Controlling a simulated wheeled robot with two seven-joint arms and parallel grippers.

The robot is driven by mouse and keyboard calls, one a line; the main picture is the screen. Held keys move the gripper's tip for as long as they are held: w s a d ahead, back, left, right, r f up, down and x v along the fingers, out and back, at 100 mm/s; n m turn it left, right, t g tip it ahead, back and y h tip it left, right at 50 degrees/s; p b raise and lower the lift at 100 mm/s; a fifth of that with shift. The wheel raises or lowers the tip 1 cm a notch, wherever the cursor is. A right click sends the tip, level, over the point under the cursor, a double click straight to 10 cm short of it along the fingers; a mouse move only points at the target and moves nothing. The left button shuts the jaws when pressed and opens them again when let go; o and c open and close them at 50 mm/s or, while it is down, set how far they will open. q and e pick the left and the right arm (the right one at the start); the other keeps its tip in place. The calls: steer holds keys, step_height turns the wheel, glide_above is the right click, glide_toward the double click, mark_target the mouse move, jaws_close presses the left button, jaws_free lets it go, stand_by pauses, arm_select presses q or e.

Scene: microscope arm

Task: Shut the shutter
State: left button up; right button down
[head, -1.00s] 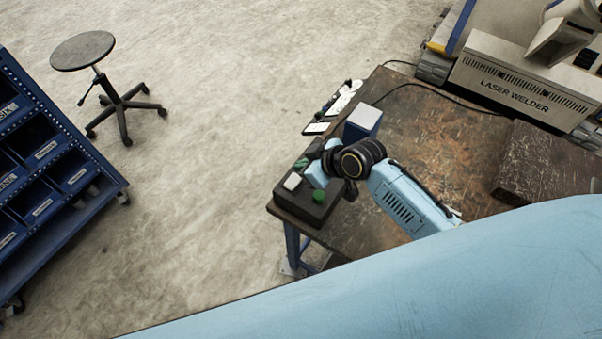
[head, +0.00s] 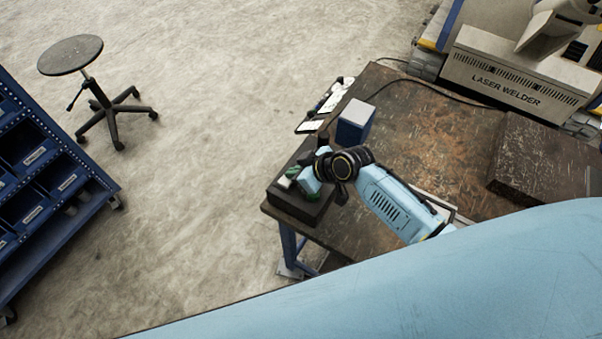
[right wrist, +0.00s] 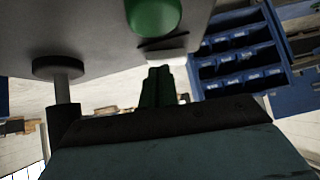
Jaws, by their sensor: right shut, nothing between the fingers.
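A dark box (head: 300,207) sits at the near left corner of the workbench. On top it bears a small white block (head: 284,182), which also shows in the right wrist view (right wrist: 163,57). A green round knob (right wrist: 153,15) and a black knob on a post (right wrist: 59,68) show on it in the right wrist view. I cannot tell which part is the shutter. My right gripper (head: 294,172) is over the box, its green fingers (right wrist: 158,72) shut and empty. Their tips are close to the white block; contact is unclear. My arm hides part of the box. My left gripper is out of view.
A blue block with a pale top (head: 354,123) stands on the workbench (head: 430,130) behind my wrist. White items (head: 325,105) lie at its left edge. A laser welder (head: 510,80) stands beyond. A stool (head: 72,55) and blue bin rack (head: 45,180) are left, over open floor.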

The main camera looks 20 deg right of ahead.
steer(key=shift+s+f, duration=0.1)
steer(key=shift+s+a, duration=0.15)
steer(key=shift+a, duration=0.05)
steer(key=shift+s+a+r+p, duration=0.2)
steer(key=shift+s+a+p, duration=0.25)
steer(key=shift+p, duration=0.3)
steer(key=shift+w+r, duration=0.1)
steer(key=shift+r, duration=0.05)
steer(key=shift+r+p, duration=0.25)
steer(key=shift+p, duration=0.1)
steer(key=r+p, duration=0.3)
steer(key=p, duration=0.1)
steer(key=shift+s+a+r, duration=0.25)
steer(key=shift+a+r, duration=0.05)
steer(key=shift+r, duration=0.1)
steer(key=s+a+v, duration=0.1)
steer(key=v, duration=0.8)
steer(key=shift+s, duration=0.3)
